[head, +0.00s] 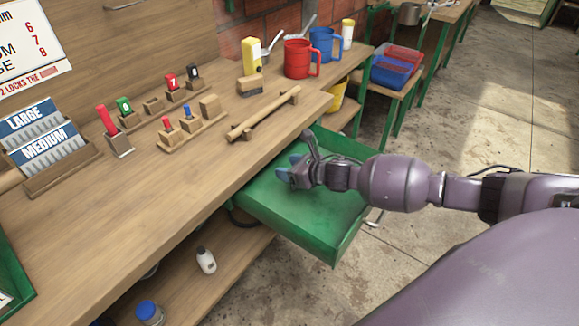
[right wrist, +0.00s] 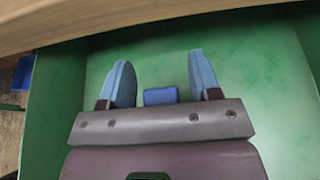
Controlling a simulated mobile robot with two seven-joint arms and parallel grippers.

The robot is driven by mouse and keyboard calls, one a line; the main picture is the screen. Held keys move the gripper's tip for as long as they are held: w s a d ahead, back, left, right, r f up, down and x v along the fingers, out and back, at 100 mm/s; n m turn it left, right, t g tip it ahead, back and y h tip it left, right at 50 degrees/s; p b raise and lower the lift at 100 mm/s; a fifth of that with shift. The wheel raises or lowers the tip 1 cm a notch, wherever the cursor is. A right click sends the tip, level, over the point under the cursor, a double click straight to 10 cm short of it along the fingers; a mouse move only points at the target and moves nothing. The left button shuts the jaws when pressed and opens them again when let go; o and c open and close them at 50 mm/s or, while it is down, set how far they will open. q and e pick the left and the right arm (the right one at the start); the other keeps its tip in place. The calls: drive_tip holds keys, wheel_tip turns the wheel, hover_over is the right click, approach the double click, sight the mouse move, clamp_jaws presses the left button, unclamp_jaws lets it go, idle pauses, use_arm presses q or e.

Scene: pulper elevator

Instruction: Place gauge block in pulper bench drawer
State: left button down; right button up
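The green bench drawer (head: 318,240) is pulled out from under the bench. My right gripper (head: 290,168) reaches in from the right and is over the drawer, near its bench-side end. In the right wrist view its two blue fingers (right wrist: 160,62) are spread apart. A small blue block (right wrist: 160,96), which looks like the gauge block, shows between them against the green drawer floor, with a gap on each side. Its lower part is hidden by the gripper body, so I cannot tell if it rests on the floor. My left gripper is not in view.
On the wooden bench (head: 190,190) stand small numbered blocks in holders, a wooden rail (head: 264,115), a yellow container (head: 251,56) and red (head: 298,58) and blue (head: 322,44) mugs. The bench edge overhangs the drawer. A white bottle (head: 206,260) is on the lower shelf.

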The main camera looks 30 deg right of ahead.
drive_tip(key=shift+r, duration=0.3)
use_arm(q)
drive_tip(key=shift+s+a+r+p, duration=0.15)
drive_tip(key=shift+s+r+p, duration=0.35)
drive_tip(key=shift+p, duration=0.6)
use_arm(e)
drive_tip(key=v, duration=1.2)
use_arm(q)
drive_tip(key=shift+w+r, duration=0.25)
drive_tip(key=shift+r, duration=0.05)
use_arm(e)
drive_tip(key=shift+f, duration=0.1)
